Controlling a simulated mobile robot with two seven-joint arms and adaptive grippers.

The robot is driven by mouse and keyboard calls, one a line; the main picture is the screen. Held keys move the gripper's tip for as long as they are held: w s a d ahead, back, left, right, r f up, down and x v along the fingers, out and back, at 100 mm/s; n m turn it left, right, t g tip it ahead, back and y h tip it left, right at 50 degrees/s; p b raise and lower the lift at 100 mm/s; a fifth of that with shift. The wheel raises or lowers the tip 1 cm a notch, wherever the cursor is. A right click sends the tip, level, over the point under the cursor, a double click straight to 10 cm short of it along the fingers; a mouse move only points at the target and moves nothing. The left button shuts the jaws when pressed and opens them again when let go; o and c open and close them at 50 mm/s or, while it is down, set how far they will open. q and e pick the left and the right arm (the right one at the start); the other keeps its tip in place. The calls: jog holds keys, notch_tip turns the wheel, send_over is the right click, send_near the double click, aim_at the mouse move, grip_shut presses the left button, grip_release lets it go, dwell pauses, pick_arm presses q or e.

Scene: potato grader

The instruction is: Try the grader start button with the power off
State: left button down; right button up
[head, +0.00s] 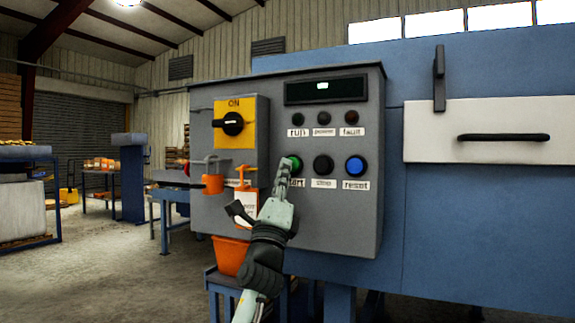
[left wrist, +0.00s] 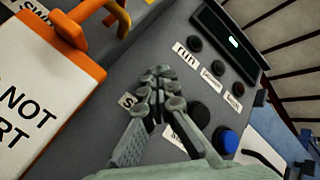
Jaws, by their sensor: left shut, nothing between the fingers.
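The green start button (head: 294,163) is on the grey control box (head: 235,80), partly covered by my left gripper (head: 284,170). That gripper is shut and empty, its fingertips at the button; I cannot tell whether they touch it. In the left wrist view the gripper (left wrist: 160,82) hides the button. The black rotary switch (head: 232,123) sits on a yellow plate marked ON, its handle roughly level. An orange padlock (head: 213,184) and an orange-and-white tag (head: 246,197) hang below it. The run lamp (head: 297,118), middle lamp (head: 323,118) and fault lamp (head: 351,117) look dark.
The black stop button (head: 323,165) and blue reset button (head: 356,165) are right of the start button. A display (head: 325,90) shows a small lit mark. An orange bin (head: 229,255) stands below the box. A white panel with a black handle (head: 500,137) is on the right.

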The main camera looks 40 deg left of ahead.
pick_arm(q)
jog(key=shift+w+f, duration=0.15)
jog(key=shift+w, duration=0.15)
jog(key=shift+f, duration=0.2)
jog(key=shift+d, duration=0.1)
jog(key=shift+s+d+f+p, duration=0.1)
jog(key=shift+s+d+p, duration=0.15)
jog(key=shift+s, duration=0.65)
jog(key=shift+s+d+p, duration=0.2)
jog(key=shift+s+d, duration=0.1)
jog(key=shift+s, duration=0.6)
jog(key=shift+s+d+f+p, duration=0.1)
jog(key=shift+s+d+p, duration=0.15)
jog(key=shift+s, duration=0.65)
